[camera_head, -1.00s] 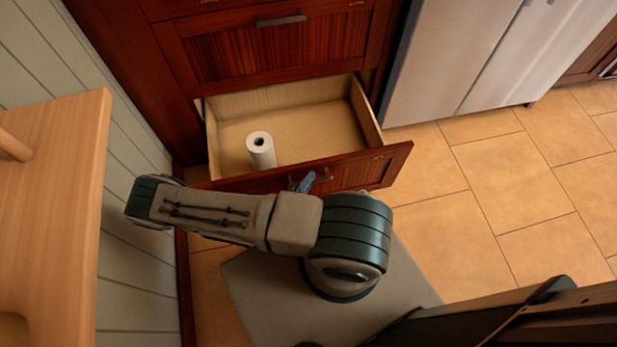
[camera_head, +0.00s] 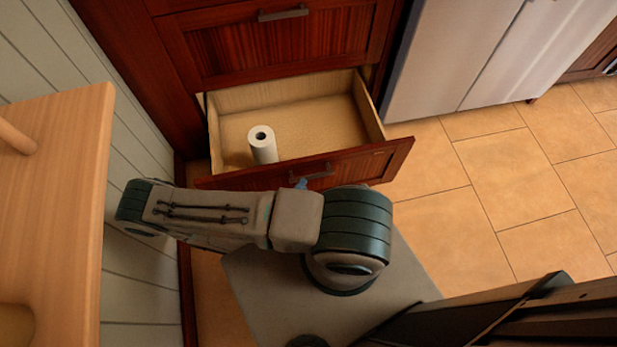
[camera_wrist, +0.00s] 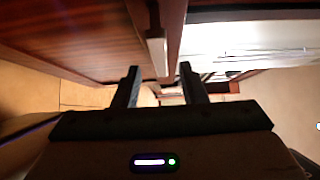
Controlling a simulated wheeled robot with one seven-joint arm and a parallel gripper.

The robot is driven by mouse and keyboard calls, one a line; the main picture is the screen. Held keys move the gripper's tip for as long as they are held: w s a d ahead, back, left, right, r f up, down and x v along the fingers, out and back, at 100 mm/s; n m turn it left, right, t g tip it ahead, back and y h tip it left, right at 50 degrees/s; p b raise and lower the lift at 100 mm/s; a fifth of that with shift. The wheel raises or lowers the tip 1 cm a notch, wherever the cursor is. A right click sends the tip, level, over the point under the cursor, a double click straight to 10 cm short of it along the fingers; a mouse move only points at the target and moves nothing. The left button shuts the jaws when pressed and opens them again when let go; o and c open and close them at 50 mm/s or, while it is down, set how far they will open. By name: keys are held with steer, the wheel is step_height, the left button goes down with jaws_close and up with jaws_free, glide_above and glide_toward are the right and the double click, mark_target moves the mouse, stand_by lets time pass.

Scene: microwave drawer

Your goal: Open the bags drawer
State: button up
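The lower wooden drawer (camera_head: 365,167) stands pulled out, with its pale inside showing in the head view. Its dark bar handle (camera_head: 320,175) is on the red-brown front. A white paper roll (camera_head: 262,146) stands inside at the left. My gripper (camera_head: 301,183) is mostly hidden by my arm; only a bluish tip shows just below the handle. In the wrist view my gripper (camera_wrist: 160,69) has its two fingers apart, with nothing clearly held. A pale bar, likely the handle (camera_wrist: 156,50), shows just beyond the fingertips.
A closed drawer (camera_head: 280,45) with a bar handle is above the open one. A light-grey appliance (camera_head: 450,60) stands to the right. A wooden piece of furniture (camera_head: 55,190) and a panelled wall (camera_head: 145,255) are at the left. Tiled floor (camera_head: 500,180) is clear at the right.

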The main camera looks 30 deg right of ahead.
steer(key=v, duration=0.8)
stand_by(0.4)
